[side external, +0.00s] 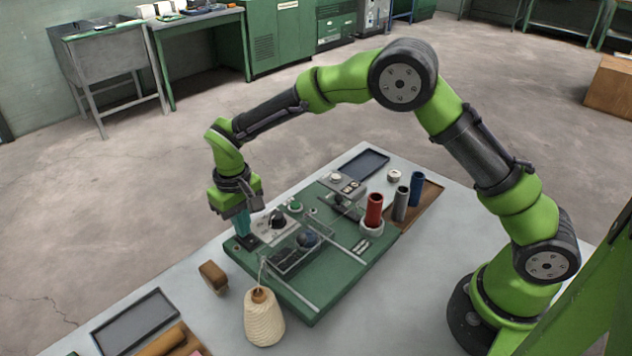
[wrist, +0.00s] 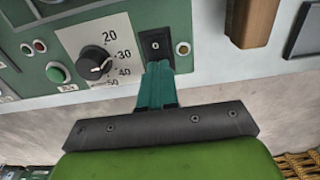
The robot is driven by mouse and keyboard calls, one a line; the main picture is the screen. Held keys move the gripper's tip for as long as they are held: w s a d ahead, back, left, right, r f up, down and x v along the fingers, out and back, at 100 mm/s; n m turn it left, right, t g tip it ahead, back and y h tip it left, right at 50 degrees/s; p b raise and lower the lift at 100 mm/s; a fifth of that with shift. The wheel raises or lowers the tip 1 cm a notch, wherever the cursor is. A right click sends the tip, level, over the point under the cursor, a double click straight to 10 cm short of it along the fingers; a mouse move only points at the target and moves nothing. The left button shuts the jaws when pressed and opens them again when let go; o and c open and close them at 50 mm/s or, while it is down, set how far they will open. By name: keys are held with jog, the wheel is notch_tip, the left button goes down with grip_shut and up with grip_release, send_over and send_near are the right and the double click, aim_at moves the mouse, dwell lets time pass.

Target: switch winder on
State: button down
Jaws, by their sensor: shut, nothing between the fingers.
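The winder (side external: 335,270) is a green panel machine on the table in the side view. In the wrist view, a black rocker switch (wrist: 155,43) marked "0" sits at the panel's edge, right of the dial. My gripper (wrist: 158,66) has teal fingers, shut and empty, with the tips at the lower edge of the switch. I cannot tell whether they touch it. In the side view my gripper (side external: 243,232) points down at the panel's left corner and hides part of the switch there.
A black dial (wrist: 94,60) with numbers and a green button (wrist: 57,73) lie left of the switch. A yarn cone (side external: 263,320) and a brown block (side external: 213,276) stand near the panel. Red (side external: 374,210), grey (side external: 401,204) and blue (side external: 416,190) tubes stand at the right.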

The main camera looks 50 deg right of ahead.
aim_at(251, 237)
jog(key=shift+f, duration=0.15)
jog(key=shift+r, duration=3.55)
jog(key=shift+s+d+f, duration=0.15)
jog(key=shift+s+f, duration=0.1)
jog(key=shift+s, duration=0.2)
jog(key=shift+s+d+f, duration=0.1)
jog(key=shift+s+f, duration=0.15)
jog(key=shift+s, duration=0.2)
jog(key=s+d+r+m+t, duration=0.1)
jog(key=s+d+r+t, duration=0.1)
jog(key=s+d+r, duration=0.2)
jog(key=s+d+r+m+t+y, duration=0.1)
jog(key=s+d+r, duration=0.4)
jog(key=s, duration=0.5)
jog(key=s+d+r+m+t+y, duration=0.1)
jog(key=s+d+r+t, duration=0.3)
jog(key=s, duration=0.4)
jog(key=shift+d+r+m, duration=0.5)
jog(key=shift+d+r, duration=0.15)
jog(key=shift+d, duration=0.1)
jog(key=shift+a, duration=0.1)
